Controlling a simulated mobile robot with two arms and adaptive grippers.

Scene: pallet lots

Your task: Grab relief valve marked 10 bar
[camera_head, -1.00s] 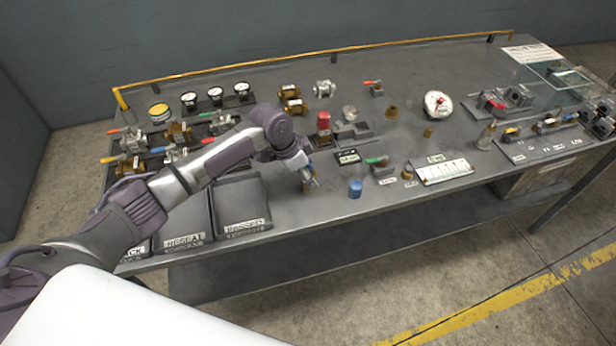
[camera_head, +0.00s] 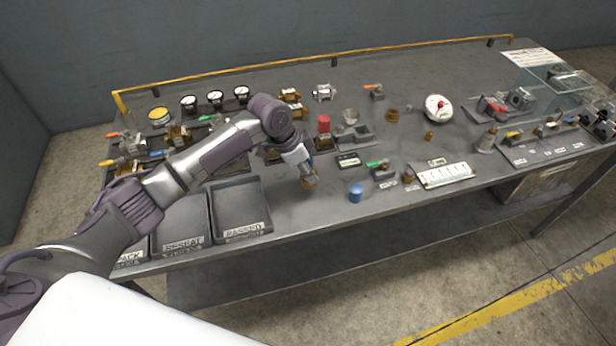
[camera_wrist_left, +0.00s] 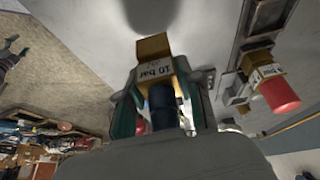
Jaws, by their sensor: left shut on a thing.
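The relief valve (camera_wrist_left: 153,62) has a square brass body with a white label reading 10 bar and a dark blue cap. It sits between the fingers of my left gripper (camera_wrist_left: 160,100), which is shut on it. In the head view the left gripper (camera_head: 306,172) is over the table's front middle, with the brass end of the valve (camera_head: 310,183) showing below the fingers. From these views I cannot tell how far the valve is above the table. My right gripper is not in view.
A red-capped brass valve (camera_head: 323,126) stands behind the gripper; it also shows in the left wrist view (camera_wrist_left: 276,92). A blue cylinder (camera_head: 356,192) stands to the right. The tray labelled PASSED (camera_head: 243,230) lies left, beside the RESEAT tray (camera_head: 184,246). Gauges and fittings fill the back.

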